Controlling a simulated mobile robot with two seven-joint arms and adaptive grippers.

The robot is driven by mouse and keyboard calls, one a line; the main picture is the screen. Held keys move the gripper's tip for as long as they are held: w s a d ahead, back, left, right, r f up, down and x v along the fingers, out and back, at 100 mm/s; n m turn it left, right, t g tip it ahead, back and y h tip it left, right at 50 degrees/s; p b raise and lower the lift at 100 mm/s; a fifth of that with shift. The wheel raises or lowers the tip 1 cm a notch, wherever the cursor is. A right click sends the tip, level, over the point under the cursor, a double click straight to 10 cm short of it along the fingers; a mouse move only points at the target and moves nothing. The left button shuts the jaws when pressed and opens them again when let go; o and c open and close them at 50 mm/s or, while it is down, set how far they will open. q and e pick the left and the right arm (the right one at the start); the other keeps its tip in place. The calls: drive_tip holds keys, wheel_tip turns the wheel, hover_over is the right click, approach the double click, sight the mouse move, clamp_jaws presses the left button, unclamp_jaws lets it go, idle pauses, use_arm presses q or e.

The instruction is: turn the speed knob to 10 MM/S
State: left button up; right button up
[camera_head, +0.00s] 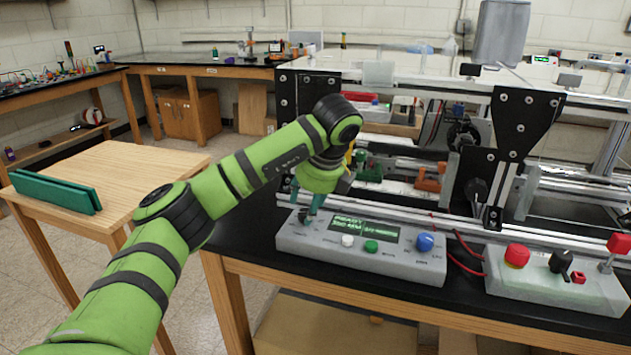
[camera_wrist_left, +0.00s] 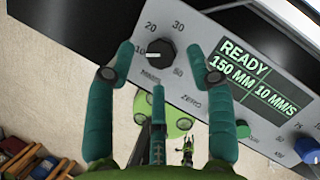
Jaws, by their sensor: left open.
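The black speed knob (camera_wrist_left: 161,52) shows in the left wrist view on the grey control box, inside a printed scale with 10, 20, 30 and 50. Its pale mark points left, at the 10. The display (camera_wrist_left: 255,80) reads READY, 150 MM and 10 MM/S. My left gripper (camera_head: 309,208) is open over the left end of the control box (camera_head: 410,267). In the left wrist view its teal fingers stand on both sides of the knob, with a gap to it; contact cannot be told. In the head view the fingers mostly hide the knob. My right gripper is out of view.
A white button (camera_head: 347,241), a green button (camera_head: 371,246) and a blue knob (camera_head: 425,242) sit on the same box. A second box with a red button (camera_head: 517,255) stands to its right. The extrusion frame (camera_head: 450,220) rises behind. A wooden table (camera_head: 130,175) stands left.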

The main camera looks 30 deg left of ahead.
use_arm(q)
drive_tip(key=v, duration=0.9)
drive_tip(key=shift+d+r, duration=0.15)
drive_tip(key=shift+r, duration=0.25)
drive_tip(key=shift+s+f, duration=0.1)
drive_tip(key=shift+s, duration=0.05)
